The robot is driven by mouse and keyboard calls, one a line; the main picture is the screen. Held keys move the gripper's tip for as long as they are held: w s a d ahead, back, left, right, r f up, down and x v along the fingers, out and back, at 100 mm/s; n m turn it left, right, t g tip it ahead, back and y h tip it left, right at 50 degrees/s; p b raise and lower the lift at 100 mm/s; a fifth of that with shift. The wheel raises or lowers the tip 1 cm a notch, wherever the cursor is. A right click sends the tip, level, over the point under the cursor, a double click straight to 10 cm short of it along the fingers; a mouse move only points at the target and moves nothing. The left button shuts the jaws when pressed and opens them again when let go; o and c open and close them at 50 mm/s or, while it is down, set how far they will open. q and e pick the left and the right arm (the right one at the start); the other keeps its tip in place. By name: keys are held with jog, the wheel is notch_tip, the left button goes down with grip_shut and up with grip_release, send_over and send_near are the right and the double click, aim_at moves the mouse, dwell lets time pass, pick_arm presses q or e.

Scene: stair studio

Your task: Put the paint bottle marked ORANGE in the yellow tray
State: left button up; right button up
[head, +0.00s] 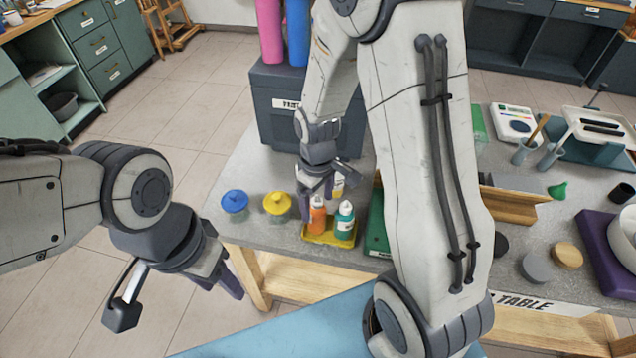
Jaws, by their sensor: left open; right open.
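An orange paint bottle (317,219) with a pale cap stands upright at the left part of the yellow tray (328,240), and its base appears to be inside the rim. Its marking is too small to read. A teal bottle (344,220) with a white cap stands beside it, also in the tray. My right gripper (316,192) is open, fingers pointing down just above and behind the orange bottle; I cannot tell whether they touch it. Another pale bottle (338,188) is partly hidden behind that gripper. My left gripper (222,287) is open and empty, off the table's left front edge.
A blue-lidded jar (234,203) and a yellow-lidded jar (277,206) stand left of the tray. A dark grey bin (275,100) stands behind. Bare grey tabletop lies around the jars.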

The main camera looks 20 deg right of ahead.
notch_tip(320, 180, up, 8)
jog(key=shift+a+r, duration=0.15)
jog(key=shift+r, duration=0.15)
jog(key=s+a+r, duration=0.2)
jog(key=s+a, duration=0.4)
jog(key=s, duration=0.3)
jog(key=s+a+r+n+y, duration=0.1)
jog(key=s+a+r, duration=0.2)
jog(key=s+a, duration=0.3)
jog(key=s, duration=0.3)
jog(key=shift+r, duration=0.25)
